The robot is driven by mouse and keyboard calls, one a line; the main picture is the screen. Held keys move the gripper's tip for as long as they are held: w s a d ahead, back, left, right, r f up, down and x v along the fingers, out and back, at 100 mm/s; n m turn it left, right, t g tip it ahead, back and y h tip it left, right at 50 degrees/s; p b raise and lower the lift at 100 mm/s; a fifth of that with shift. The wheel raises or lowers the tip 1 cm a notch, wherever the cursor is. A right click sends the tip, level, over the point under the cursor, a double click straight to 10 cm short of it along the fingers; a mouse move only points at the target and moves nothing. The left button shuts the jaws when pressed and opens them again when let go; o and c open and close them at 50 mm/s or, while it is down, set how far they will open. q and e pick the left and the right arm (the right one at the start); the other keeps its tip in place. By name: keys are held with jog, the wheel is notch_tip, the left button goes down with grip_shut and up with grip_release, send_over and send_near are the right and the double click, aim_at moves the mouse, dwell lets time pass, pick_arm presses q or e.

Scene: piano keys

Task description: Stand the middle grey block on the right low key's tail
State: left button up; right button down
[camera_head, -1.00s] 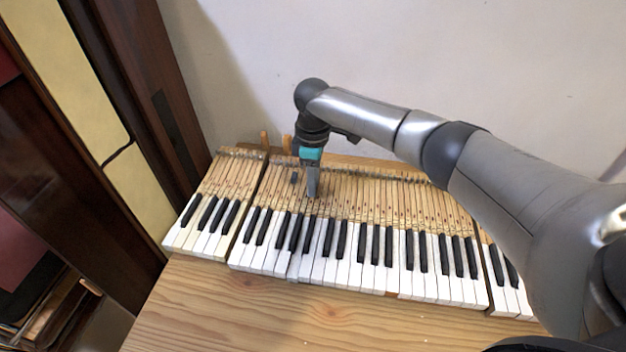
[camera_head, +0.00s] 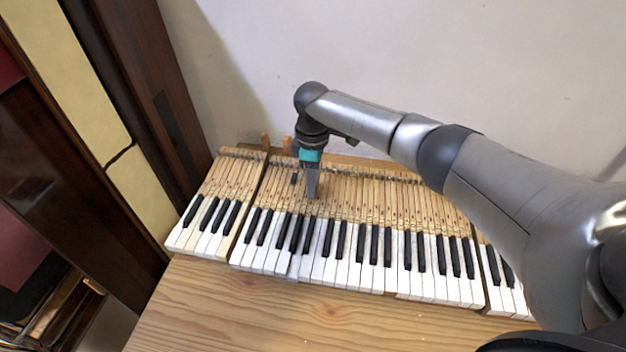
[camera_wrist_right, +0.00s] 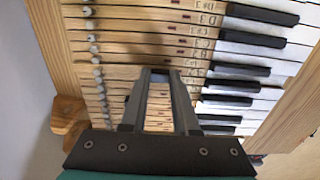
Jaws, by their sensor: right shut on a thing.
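My right gripper (camera_head: 312,194) points down over the wooden key tails, behind the black keys. In the right wrist view my right gripper (camera_wrist_right: 162,74) has its two fingers a small gap apart at the tips. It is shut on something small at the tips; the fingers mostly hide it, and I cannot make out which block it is. A small dark grey block (camera_head: 294,178) stands on the key tails just left of the gripper. A greyish patch (camera_head: 294,267) shows at the front of the white keys; I cannot tell whether it is a block. My left gripper is not in view.
The keyboard's white keys (camera_head: 345,272) run along the front, with bare wooden table (camera_head: 250,310) before them. Two small wooden posts (camera_head: 265,141) rise at the back left. A wall (camera_head: 400,60) stands behind. A dark wooden cabinet (camera_head: 130,80) stands at the left.

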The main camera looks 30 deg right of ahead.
jog(key=shift+f, duration=0.35)
dwell(0.7)
jog(key=c, duration=1)
grip_release()
jog(key=shift+r, duration=0.1)
jog(key=shift+r+p, duration=1.05)
jog(key=shift+p, duration=0.3)
